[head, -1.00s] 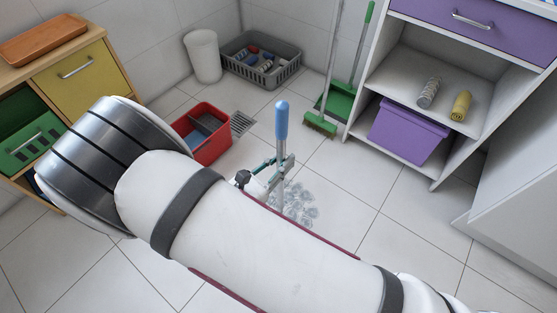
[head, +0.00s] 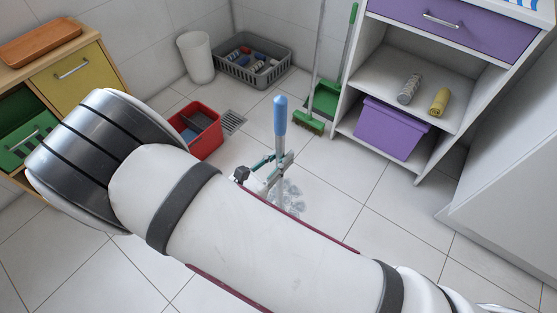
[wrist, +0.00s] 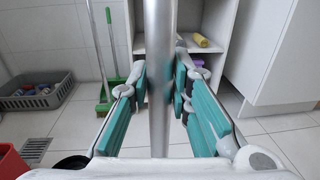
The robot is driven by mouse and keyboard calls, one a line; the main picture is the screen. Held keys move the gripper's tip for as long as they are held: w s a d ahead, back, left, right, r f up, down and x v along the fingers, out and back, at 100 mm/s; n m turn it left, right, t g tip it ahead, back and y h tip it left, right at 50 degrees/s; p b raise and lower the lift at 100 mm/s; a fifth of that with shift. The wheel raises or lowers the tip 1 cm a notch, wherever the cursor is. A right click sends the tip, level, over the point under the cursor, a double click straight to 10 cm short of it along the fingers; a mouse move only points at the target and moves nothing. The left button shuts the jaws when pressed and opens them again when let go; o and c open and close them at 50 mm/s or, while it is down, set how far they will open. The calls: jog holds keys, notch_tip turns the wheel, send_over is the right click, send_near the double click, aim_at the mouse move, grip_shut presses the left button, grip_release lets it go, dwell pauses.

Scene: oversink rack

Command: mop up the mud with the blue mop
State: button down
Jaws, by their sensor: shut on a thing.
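The blue mop stands roughly upright, its blue grip (head: 280,115) above my gripper (head: 274,170) and its grey pole below. In the wrist view, the pole (wrist: 158,50) runs vertically between the teal pads of my gripper (wrist: 160,88), which is shut on it. My arm covers part of that area.
A red bin (head: 205,137) stands beside a floor drain (head: 233,122). A grey crate (head: 252,62), a white bin (head: 196,57) and a green broom (head: 308,123) are at the back. A shelf unit with a purple box (head: 390,130) stands right. Tiles right of the mud are clear.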

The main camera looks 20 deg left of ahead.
aim_at(277, 150)
jog(key=shift+r+p, duration=1.45)
jog(key=shift+r, duration=0.9)
jog(key=shift+w, duration=0.1)
jog(key=w+d+r+m+g+h, duration=0.2)
jog(key=d+r, duration=0.2)
jog(key=d, duration=0.6)
jog(key=w+d+r+m+g+h, duration=0.15)
jog(key=d+r, duration=0.35)
jog(key=d, duration=0.5)
jog(key=w+d+r+m+g+h, duration=0.1)
jog(key=w+d+r+m+h, duration=0.2)
jog(key=d, duration=0.7)
notch_tip(277, 150, up, 20)
jog(key=n+p, duration=0.1)
jog(key=p, duration=2.4)
jog(key=shift+s+f+n, duration=0.2)
jog(key=shift+s+n, duration=0.15)
jog(key=shift+s, duration=0.1)
jog(key=shift+y, duration=0.25)
